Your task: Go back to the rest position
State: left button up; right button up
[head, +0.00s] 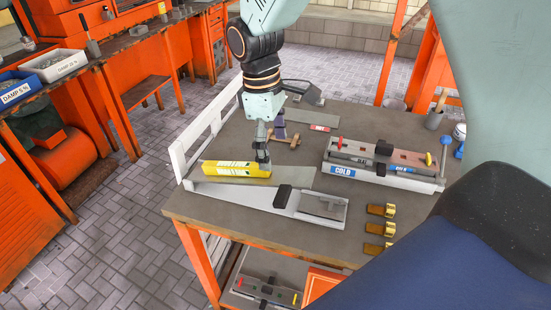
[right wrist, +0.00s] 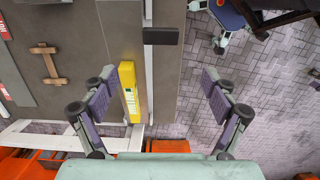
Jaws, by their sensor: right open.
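My right gripper (head: 262,152) hangs from its arm over the workbench (head: 215,211), fingers pointing down near the right end of a yellow bar with printed labels (head: 225,168). In the right wrist view the gripper (right wrist: 160,88) is wide open and empty. The yellow bar (right wrist: 129,80) shows there close to the left finger; the height gap cannot be told. The bar lies along a pale grey fixture (head: 265,197) with a dark block (head: 282,196) on it. My left gripper is not in view.
A white-framed fixture marked COLD (head: 343,172) stands on the bench's right, with several brass pieces (head: 376,229) in front. A wooden dumbbell-shaped piece (head: 282,141) lies behind the gripper. A white rail (head: 205,134) edges the bench's left. Paved floor (head: 100,250) is free left of it.

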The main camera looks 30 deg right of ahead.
aim_at(281, 193)
jog(key=shift+w+a+r, duration=0.1)
jog(key=shift+r, duration=0.1)
jog(key=shift+f, duration=0.1)
jog(key=f, duration=0.4)
jog(key=s+f, duration=0.1)
jog(key=f, duration=0.3)
jog(key=d+f, duration=0.1)
jog(key=f, duration=0.3)
jog(key=shift+s+d+f, duration=0.1)
jog(key=shift+s, duration=0.2)
jog(key=shift+f+b, duration=0.35)
jog(key=shift+b, duration=0.15)
jog(key=shift+d, duration=0.1)
jog(key=shift+r, duration=0.1)
